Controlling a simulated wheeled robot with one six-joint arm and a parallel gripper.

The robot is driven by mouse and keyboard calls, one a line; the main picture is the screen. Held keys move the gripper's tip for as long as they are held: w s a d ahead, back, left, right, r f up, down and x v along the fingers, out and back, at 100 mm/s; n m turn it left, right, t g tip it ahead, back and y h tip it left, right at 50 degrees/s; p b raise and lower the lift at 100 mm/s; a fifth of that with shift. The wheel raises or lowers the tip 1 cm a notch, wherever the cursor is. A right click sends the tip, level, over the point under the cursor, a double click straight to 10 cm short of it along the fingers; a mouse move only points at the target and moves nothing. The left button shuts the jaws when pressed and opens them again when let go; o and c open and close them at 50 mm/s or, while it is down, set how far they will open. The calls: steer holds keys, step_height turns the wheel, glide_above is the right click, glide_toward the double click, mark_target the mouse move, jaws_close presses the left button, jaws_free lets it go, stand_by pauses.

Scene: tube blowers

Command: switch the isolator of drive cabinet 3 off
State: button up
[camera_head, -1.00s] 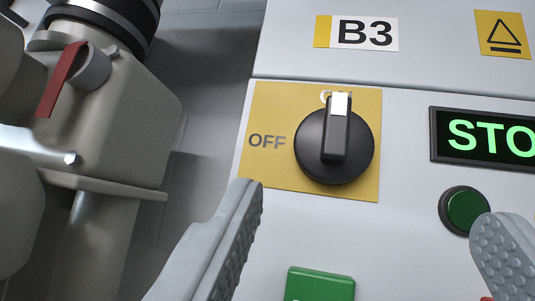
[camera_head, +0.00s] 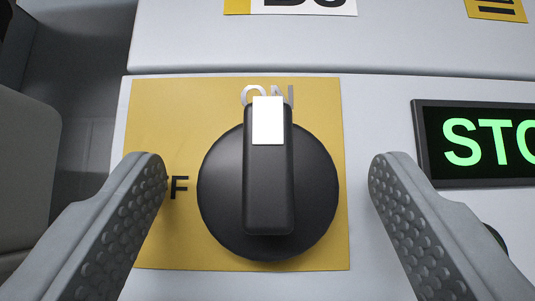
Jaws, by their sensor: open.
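The isolator is a round black rotary knob (camera_head: 268,190) with a raised grip bar, on a yellow plate (camera_head: 160,110). The bar stands upright and its white pointer mark (camera_head: 267,120) points up at the partly covered ON lettering. The OFF lettering is at the left of the knob, mostly hidden behind my left finger. My gripper (camera_head: 267,175) is open, with one grey studded finger on each side of the knob. I see gaps between the fingers and the knob; nothing is held.
A black display (camera_head: 480,143) with green letters "STO" is at the right, partly cut off. A cabinet label (camera_head: 300,5) is cut off at the top; a yellow warning sign (camera_head: 497,9) is at top right.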

steer(key=c, duration=1)
